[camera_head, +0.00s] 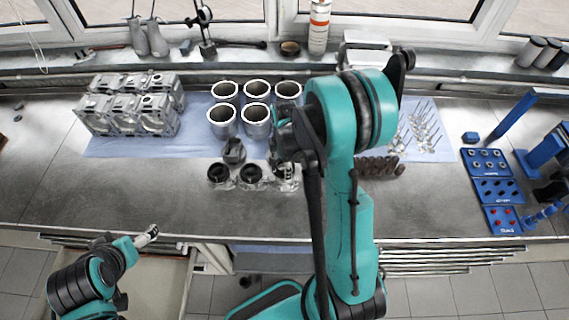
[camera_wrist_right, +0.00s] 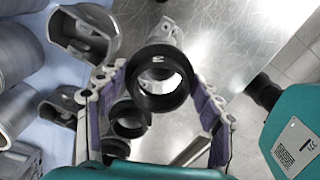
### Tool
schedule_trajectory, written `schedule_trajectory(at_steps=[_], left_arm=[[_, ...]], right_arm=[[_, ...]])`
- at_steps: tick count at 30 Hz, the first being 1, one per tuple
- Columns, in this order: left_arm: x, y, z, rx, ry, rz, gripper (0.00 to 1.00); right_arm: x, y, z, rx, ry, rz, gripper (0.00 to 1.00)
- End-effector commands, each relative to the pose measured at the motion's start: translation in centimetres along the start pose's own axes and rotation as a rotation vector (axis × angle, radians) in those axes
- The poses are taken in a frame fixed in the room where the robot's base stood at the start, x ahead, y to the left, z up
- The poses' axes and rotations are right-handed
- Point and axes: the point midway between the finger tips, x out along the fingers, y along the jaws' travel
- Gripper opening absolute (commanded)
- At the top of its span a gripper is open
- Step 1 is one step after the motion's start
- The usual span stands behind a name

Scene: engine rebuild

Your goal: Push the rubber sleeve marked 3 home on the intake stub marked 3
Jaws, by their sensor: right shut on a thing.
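My right gripper (camera_head: 284,165) is over the row of intake stubs at the middle of the bench. In the right wrist view its purple-lined fingers (camera_wrist_right: 160,85) are shut on a black rubber sleeve (camera_wrist_right: 148,98), with a pale mark on its rim that I cannot read surely. Bright metal shows through its bore. A metal part (camera_wrist_right: 168,28) shows just beyond it; how far the sleeve sits on its stub is hidden. Two other black sleeves (camera_head: 218,173) (camera_head: 250,172) stand to the left on metal pieces. My left gripper (camera_head: 148,236) is low at the left, away from them.
Several metal cylinder liners (camera_head: 222,120) stand behind on a blue cloth (camera_head: 110,146), with engine blocks (camera_head: 130,103) at left. Valves (camera_head: 420,125) lie at right, near blue parts trays (camera_head: 495,190). The front of the bench (camera_head: 130,195) is clear.

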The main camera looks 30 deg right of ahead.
Motion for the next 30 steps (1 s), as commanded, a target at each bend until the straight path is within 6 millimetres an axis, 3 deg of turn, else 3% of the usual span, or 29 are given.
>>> schedule_trajectory(at_steps=[30], left_arm=[[0.39,0.00,0.27,0.000,0.000,0.000,0.90]], right_arm=[[0.09,-0.04,0.14,0.000,0.000,0.000,0.37]])
